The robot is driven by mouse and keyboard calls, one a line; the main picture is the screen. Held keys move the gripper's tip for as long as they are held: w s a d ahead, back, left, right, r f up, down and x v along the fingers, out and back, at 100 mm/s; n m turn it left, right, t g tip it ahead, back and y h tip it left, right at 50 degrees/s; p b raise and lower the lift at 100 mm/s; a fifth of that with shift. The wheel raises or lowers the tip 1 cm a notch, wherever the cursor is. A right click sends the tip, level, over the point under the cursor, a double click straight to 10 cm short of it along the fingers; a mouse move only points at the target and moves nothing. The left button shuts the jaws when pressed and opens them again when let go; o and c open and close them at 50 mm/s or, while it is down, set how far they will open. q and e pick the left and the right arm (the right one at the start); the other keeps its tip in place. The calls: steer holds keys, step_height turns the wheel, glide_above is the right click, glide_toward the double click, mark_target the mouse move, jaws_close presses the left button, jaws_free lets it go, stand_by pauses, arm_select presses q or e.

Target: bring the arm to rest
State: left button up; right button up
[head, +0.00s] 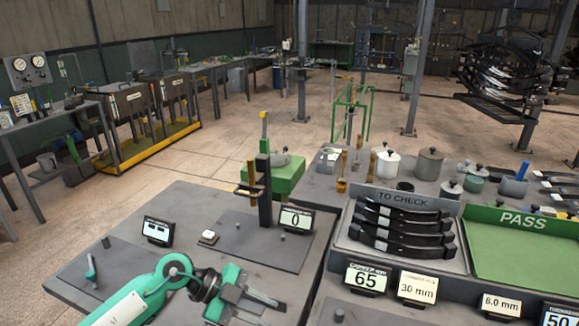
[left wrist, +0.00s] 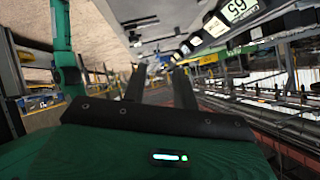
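My left arm (head: 140,298), green and white, reaches in from the bottom left over the near bench. Its gripper (head: 262,290) is above the front of the bench, pointing right, with nothing visible in it. In the left wrist view the two dark fingers (left wrist: 159,72) stand apart with an empty gap between them. My right gripper is in neither view.
A press-like stand (head: 265,190) rises from the grey plate behind the gripper, beside a display reading 0 (head: 296,220). To the right are the TO CHECK rack (head: 405,199) holding several dark leaf springs, a 65 display (head: 366,280) and the green PASS tray (head: 520,255).

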arm_select(q)
steer(key=d+r+n+t+h, duration=0.2)
steer(key=d+r+t+h, duration=0.2)
steer(key=r+t+h, duration=0.35)
steer(key=w+a+r+n+t+y, duration=0.25)
steer(key=a+r+n+t, duration=0.2)
steer(key=n+t, duration=0.45)
steer(key=s+a+f+n+y, duration=0.3)
steer(key=a+f+n+y, duration=1)
steer(key=a+f+y, duration=0.3)
steer(key=s+f+m+g, duration=0.1)
steer(key=s+f+g, duration=0.5)
steer(key=s, duration=0.5)
steer(key=s+f+g, duration=0.6)
steer(key=s+f, duration=0.1)
steer(key=s, duration=0.4)
step_height(320, 180, down, 32)
steer(key=g, duration=0.1)
steer(key=s+a+f, duration=0.2)
steer(key=s+f, duration=0.7)
steer(key=s+a+f+g, duration=0.1)
steer(key=s+a+f, duration=0.1)
steer(key=s+f, duration=0.7)
steer(key=shift+s+m+y, duration=0.4)
steer(key=shift+s, duration=0.15)
